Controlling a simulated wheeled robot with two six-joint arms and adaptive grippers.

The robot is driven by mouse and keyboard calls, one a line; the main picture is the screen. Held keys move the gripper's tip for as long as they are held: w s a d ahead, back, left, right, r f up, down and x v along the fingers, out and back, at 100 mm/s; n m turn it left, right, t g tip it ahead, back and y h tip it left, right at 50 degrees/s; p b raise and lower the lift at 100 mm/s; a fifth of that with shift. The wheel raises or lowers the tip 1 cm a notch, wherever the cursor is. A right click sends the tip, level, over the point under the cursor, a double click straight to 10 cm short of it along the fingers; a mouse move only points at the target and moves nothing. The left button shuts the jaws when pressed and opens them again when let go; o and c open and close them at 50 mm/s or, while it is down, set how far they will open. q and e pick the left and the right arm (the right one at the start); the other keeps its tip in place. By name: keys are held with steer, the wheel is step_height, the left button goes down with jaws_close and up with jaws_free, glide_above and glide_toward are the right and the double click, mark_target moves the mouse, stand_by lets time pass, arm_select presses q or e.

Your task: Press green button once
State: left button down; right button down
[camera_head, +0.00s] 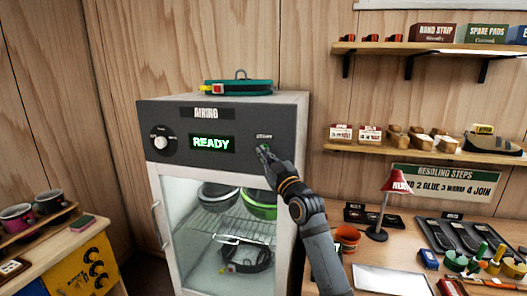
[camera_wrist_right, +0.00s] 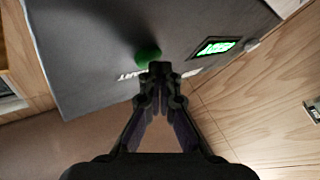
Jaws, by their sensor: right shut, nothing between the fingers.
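The airing cabinet (camera_head: 222,125) has a dark control panel with a lit green READY display (camera_head: 211,143). The display also shows in the right wrist view (camera_wrist_right: 216,47). The round green button (camera_wrist_right: 148,54) is on the same panel, beside a small white label; in the head view my fingers mostly hide it. My right gripper (camera_head: 264,152) is shut and empty, its fingertips right in front of the button. In the right wrist view the tips (camera_wrist_right: 160,68) overlap the button's lower edge; I cannot tell whether they touch it. My left gripper is not in view.
A dial (camera_head: 160,143) is at the panel's left. A green strap (camera_head: 238,87) lies on top of the cabinet, and helmets sit behind its glass door. A workbench with a red lamp (camera_head: 396,183) stands right, under shelves. A side table with mugs (camera_head: 49,200) is left.

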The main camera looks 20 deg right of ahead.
steer(key=shift+w+d, duration=0.15)
stand_by(0.5)
steer(key=shift+s+a, duration=0.5)
steer(key=shift+s, duration=0.2)
steer(key=shift+a, duration=0.1)
steer(key=s+a, duration=0.1)
steer(key=s, duration=0.1)
steer(key=s+a+p, duration=0.1)
steer(key=s, duration=0.1)
steer(key=shift+a, duration=0.3)
stand_by(0.4)
